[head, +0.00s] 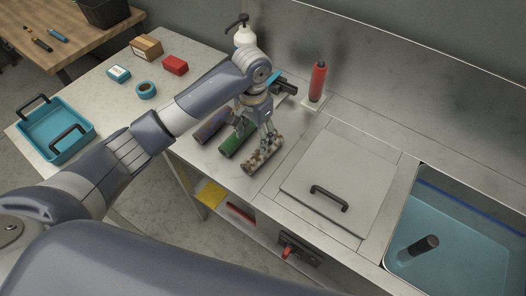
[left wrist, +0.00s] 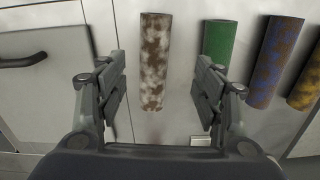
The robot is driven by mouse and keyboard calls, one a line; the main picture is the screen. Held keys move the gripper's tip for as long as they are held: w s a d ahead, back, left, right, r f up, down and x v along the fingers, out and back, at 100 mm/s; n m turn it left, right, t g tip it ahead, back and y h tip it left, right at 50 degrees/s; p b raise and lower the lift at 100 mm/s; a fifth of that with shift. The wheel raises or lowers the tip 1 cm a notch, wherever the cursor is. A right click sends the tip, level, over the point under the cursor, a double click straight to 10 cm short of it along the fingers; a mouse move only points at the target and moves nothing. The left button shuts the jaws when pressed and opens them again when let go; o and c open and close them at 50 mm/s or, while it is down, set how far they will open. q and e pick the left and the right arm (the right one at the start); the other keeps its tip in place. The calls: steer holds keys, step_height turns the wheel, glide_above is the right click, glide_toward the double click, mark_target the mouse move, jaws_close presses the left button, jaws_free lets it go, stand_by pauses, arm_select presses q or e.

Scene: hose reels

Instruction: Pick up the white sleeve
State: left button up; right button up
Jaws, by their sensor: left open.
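The white sleeve (head: 263,157) is a short cylinder with brown, rust-like patches, lying on the steel counter. It also shows in the left wrist view (left wrist: 155,60), lengthwise between the spread fingers and a little nearer the left one. My left gripper (head: 256,131) is open and empty, just above the sleeves in the head view; it also shows in the left wrist view (left wrist: 161,80). I cannot tell its exact height above the white sleeve. A green sleeve (head: 236,142) lies beside the white one, behind the right finger in the left wrist view (left wrist: 219,42). My right gripper is not in view.
A blue-brown sleeve (head: 211,127) and a yellow-brown sleeve (left wrist: 306,85) lie past the green one. A hatch lid with a black handle (head: 329,198) and a water-filled sink (head: 455,240) are to the right. A red bottle (head: 318,80) stands behind.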

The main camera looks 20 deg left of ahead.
mark_target(258, 153)
arm_select(q)
step_height(258, 153, down, 4)
steer(key=shift+r, duration=0.25)
steer(key=f, duration=0.1)
steer(key=f+p, duration=0.1)
steer(key=f, duration=0.1)
steer(key=f+p, duration=0.1)
steer(key=shift+s+d+f, duration=0.2)
steer(key=shift+d+f, duration=0.2)
steer(key=shift+f, duration=0.35)
steer(key=c, duration=1.2)
